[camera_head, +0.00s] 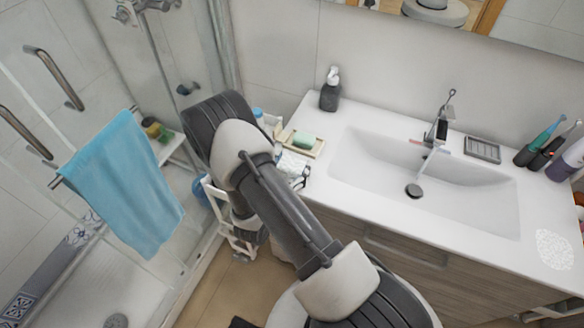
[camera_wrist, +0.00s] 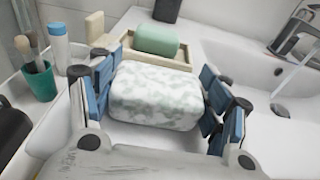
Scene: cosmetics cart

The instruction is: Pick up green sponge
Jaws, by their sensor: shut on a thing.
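A pale sponge with grey-green mottling (camera_wrist: 155,98) sits between the blue-padded fingers of my gripper (camera_wrist: 158,76) in the wrist view. The fingers press on its left and right sides, so the gripper is shut on it. In the head view, my arm hides much of the gripper, which is at the left end of the sink counter, near the soap tray. I cannot tell whether the sponge touches a surface beneath it.
A green soap bar (camera_wrist: 157,40) rests in a cream tray (camera_wrist: 185,63) just beyond the sponge. A green cup (camera_wrist: 40,82) with brushes stands at left. The sink basin (camera_head: 450,185) lies to the right, with a dark soap dispenser (camera_head: 330,93) at the back.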

